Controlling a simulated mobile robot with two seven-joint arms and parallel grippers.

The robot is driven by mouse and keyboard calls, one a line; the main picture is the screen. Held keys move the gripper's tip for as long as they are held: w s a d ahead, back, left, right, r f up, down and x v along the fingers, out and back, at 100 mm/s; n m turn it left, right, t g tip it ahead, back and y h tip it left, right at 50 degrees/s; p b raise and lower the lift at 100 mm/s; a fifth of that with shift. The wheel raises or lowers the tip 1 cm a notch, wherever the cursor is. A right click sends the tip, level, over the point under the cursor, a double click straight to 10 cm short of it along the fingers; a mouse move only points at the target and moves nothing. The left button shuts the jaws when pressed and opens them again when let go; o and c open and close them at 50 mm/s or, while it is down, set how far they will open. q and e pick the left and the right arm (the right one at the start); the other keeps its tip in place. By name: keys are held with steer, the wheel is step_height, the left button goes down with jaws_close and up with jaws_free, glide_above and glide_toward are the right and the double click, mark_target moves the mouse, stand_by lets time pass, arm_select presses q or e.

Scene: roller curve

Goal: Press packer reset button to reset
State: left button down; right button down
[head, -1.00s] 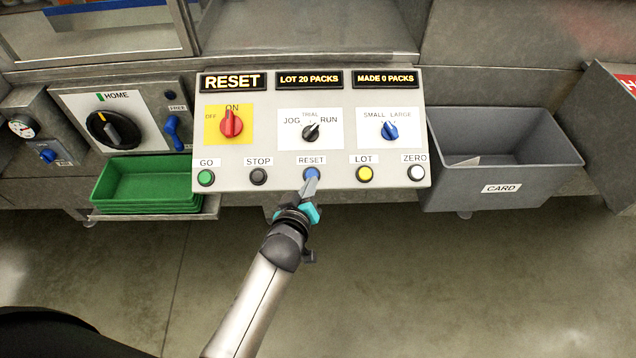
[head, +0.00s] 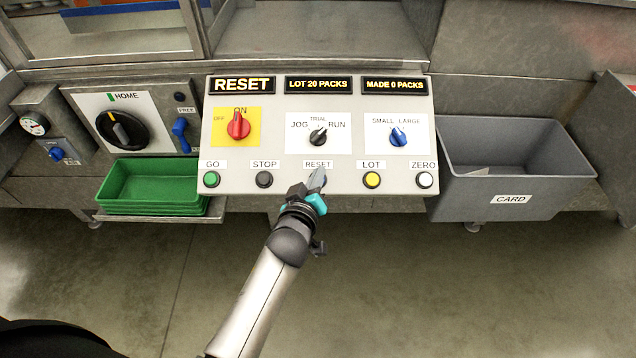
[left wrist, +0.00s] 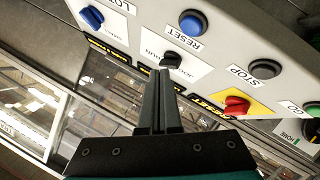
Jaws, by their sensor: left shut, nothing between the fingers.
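The packer panel (head: 270,187) is a light grey sloped box. Its blue reset button (left wrist: 193,22) is clear in the left wrist view, above my fingertips there, under its RESET label (head: 318,164). In the head view my left gripper (head: 317,177) covers most of that button, its tips reaching the label's lower edge. The gripper is shut and empty. A small gap or contact with the panel cannot be told. The left display (head: 242,85) reads RESET; the others read LOT 20 PACKS and MADE 0 PACKS. My right gripper is out of view.
Black stop button (head: 264,179) and yellow lot button (head: 372,180) flank the reset button. Above are a red switch (head: 238,125), a black knob (head: 318,135) and a blue knob (head: 398,137). Green trays (head: 150,187) stand left, a grey card bin (head: 515,180) right.

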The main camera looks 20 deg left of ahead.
arm_select(q)
steer(key=w+f+b, duration=0.3)
steer(key=f+b, duration=0.1)
steer(key=f, duration=0.1)
steer(key=shift+a+f+b, duration=0.15)
steer(key=shift+a+b, duration=0.2)
steer(key=shift+a, duration=0.05)
steer(key=shift+f, duration=0.15)
stand_by(1.7)
steer(key=shift+w+f+b, duration=0.2)
steer(key=shift+b, duration=0.1)
steer(key=shift+w+a+f+b, duration=0.15)
steer(key=shift+w+f+b, duration=0.05)
steer(key=shift+f+b, duration=0.25)
stand_by(0.6)
steer(key=shift+r, duration=0.1)
steer(key=shift+s+r+p, duration=0.45)
steer(key=shift+r+p, duration=0.25)
steer(key=shift+p, duration=0.3)
